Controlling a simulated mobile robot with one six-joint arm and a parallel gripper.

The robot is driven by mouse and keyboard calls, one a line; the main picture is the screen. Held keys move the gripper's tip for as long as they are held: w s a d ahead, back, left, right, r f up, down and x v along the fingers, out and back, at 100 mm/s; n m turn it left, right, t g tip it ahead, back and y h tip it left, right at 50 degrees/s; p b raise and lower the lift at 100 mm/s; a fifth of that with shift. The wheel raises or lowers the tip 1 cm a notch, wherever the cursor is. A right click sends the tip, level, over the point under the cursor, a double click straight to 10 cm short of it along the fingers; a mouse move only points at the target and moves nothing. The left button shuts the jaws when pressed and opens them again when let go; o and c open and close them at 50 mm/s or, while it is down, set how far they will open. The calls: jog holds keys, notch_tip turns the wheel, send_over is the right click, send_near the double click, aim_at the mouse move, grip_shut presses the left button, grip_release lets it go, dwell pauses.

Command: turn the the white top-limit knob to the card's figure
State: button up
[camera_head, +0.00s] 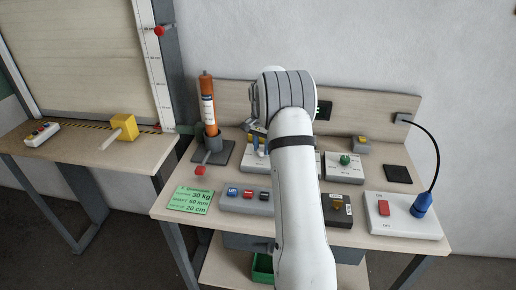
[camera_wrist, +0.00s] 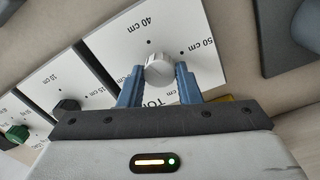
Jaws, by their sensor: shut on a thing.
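In the wrist view, the white knob (camera_wrist: 159,70) stands on a white panel (camera_wrist: 205,50) with dots marked 40 cm and 50 cm. Its lettering below is partly hidden by my gripper. My gripper (camera_wrist: 159,80) is shut on the knob, one blue finger on each side. Where the knob points is too small to tell for sure.
A black knob (camera_wrist: 68,105) and a green knob (camera_wrist: 17,134) stand on neighbouring panels. In the head view, an orange tube (camera_head: 207,103) stands upright at left. A button box (camera_head: 247,200) is in front, and a switch box (camera_head: 403,216) with a blue plug at right.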

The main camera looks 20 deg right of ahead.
jog(key=n, duration=0.4)
jog(key=shift+w+d+r+n, duration=0.1)
jog(key=shift+w+r+n, duration=0.1)
jog(key=shift+n, duration=0.1)
jog(key=n, duration=0.3)
jog(key=shift+n, duration=0.4)
jog(key=n, duration=0.4)
jog(key=shift+b, duration=0.35)
jog(key=n, duration=0.9)
jog(key=shift+a+n+t, duration=0.2)
jog(key=shift+n+t, duration=0.1)
jog(key=n, duration=0.9)
jog(key=shift+s+n+b, duration=0.1)
jog(key=shift+n+b, duration=0.2)
jog(key=shift+n, duration=1.6)
jog(key=shift+s+f, duration=0.1)
